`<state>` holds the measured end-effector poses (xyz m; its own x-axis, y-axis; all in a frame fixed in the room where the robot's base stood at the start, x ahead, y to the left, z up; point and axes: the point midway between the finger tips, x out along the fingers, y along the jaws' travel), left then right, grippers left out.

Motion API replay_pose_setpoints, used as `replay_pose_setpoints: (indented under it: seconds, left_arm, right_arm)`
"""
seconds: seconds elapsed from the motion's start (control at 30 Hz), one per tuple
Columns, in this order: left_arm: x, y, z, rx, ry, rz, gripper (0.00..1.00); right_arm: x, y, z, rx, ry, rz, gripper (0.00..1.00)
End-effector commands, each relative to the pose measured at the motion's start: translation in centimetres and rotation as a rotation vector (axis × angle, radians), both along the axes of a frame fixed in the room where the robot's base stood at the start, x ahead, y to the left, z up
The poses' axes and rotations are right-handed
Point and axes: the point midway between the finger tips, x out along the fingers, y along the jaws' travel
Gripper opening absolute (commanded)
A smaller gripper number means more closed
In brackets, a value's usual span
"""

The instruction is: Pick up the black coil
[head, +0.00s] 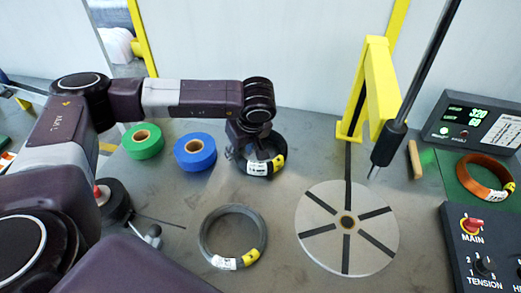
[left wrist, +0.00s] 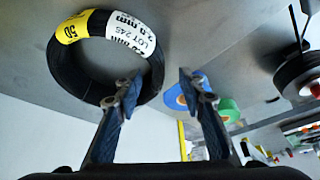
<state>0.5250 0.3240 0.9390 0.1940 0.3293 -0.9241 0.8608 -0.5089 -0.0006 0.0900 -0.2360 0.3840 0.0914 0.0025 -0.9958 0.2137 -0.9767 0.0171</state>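The black coil (head: 246,166) lies on the grey table behind the grey coil in the head view, with a white and yellow label on its front. My left gripper (head: 240,149) is right over it, pointing down, and hides part of it. In the left wrist view the black coil (left wrist: 67,76) is at the upper left, and my left gripper (left wrist: 160,84) is open with its fingers apart. One finger overlaps the coil's rim in the picture; the other is beyond its outer edge. I cannot tell whether they touch it. My right gripper is not in view.
A green roll (head: 143,147) and a blue roll (head: 187,163) lie left of the black coil. A grey coil (head: 210,237) lies in front. A round slotted disc (head: 320,245), a yellow frame (head: 381,85) and a black rod (head: 389,146) stand right. A copper coil (head: 470,183) lies far right.

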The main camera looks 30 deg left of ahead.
Motion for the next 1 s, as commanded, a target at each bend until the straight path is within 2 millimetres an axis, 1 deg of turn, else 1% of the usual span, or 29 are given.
replay_pose_setpoints:
  seconds: [0.03,0.17,0.2,0.3,0.4,0.6,0.9,0.93,1.0]
  left_arm:
    - [0.2,0.2,-0.3,0.001,0.002,0.001,0.37]
    - [0.7,0.8,-2.1,0.003,0.003,0.001,0.37]
    - [0.8,0.9,-2.8,0.001,0.003,0.001,0.37]
    - [1.0,1.2,-3.9,0.001,0.001,-0.001,0.37]
    - [1.1,1.4,-4.3,0.001,0.000,-0.001,0.37]
    - [1.1,1.4,-4.4,0.001,-0.001,-0.001,0.36]
    - [1.1,1.4,-4.3,0.001,-0.001,-0.001,0.03]
    - [1.1,1.4,-4.3,0.000,-0.001,0.000,0.00]
    - [1.1,1.4,-4.3,0.000,-0.001,0.000,0.00]
  right_arm:
    - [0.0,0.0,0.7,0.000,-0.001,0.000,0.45]
    - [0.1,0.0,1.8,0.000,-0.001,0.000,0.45]
    - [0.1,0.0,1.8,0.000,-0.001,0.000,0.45]
    - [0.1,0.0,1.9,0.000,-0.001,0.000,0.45]
    - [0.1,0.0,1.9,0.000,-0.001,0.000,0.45]
    - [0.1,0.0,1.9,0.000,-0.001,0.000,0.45]
    - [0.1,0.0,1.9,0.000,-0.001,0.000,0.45]
    - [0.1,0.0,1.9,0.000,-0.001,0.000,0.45]
    - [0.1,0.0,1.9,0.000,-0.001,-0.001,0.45]
